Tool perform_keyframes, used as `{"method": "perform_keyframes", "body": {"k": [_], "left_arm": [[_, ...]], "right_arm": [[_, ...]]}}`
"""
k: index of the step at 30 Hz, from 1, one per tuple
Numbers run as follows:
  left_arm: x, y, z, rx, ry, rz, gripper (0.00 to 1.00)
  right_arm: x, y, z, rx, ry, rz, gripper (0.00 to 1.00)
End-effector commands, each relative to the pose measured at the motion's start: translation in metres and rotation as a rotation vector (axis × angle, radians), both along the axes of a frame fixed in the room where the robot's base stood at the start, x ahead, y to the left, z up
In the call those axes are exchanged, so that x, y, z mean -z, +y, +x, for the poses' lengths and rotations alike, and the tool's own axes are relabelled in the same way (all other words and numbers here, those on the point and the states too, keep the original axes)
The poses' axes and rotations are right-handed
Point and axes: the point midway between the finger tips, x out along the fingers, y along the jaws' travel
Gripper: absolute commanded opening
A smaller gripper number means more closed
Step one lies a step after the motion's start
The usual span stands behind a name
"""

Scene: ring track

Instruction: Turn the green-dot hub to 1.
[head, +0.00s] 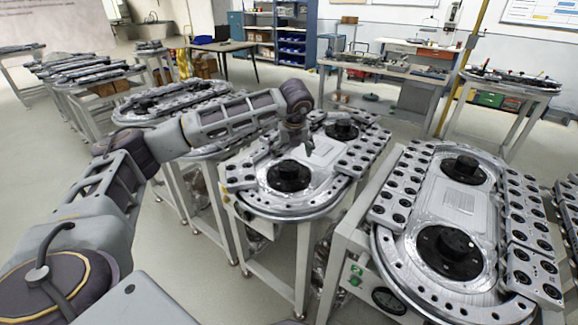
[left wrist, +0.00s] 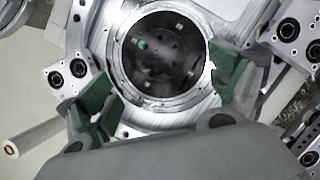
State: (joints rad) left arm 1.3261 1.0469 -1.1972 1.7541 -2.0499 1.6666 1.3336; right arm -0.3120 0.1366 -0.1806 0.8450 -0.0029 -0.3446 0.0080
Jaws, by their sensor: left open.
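The green-dot hub (left wrist: 165,62) is a dark round disc inside a bright metal ring, with a small green dot (left wrist: 142,44) on its upper left part. In the head view a black hub (head: 290,176) sits at the near end of the middle ring track, below my left gripper (head: 297,150); it appears to be the same one, but its dot cannot be made out there. My left gripper is open and empty above the track. In the left wrist view its green fingers (left wrist: 165,95) stand apart, at the lower left and right of the hub. No numbers are readable. My right gripper is not in view.
A second black hub (head: 341,131) sits at the far end of the same track. Black-holed blocks (head: 365,150) line the track's sides. Another ring track (head: 458,205) stands close on the right. Several more tracks stand at the left, with open floor at the lower left.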

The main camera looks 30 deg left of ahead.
Motion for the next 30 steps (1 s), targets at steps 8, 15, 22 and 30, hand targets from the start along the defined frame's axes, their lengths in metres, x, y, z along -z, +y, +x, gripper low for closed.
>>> {"method": "perform_keyframes", "body": {"k": [8, 15, 22, 30], "left_arm": [[0.035, 0.01, 0.01, -0.001, 0.003, 0.001, 0.92], [0.063, 0.018, 0.019, -0.001, 0.002, 0.001, 0.92], [0.08, 0.022, 0.025, 0.0, 0.001, 0.001, 0.92], [0.084, 0.023, 0.026, 0.001, 0.0, 0.0, 0.92]], "right_arm": [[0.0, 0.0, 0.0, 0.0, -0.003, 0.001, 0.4], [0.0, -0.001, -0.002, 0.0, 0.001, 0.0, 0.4], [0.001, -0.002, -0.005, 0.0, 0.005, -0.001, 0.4], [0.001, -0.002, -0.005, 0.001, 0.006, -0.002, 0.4]]}}
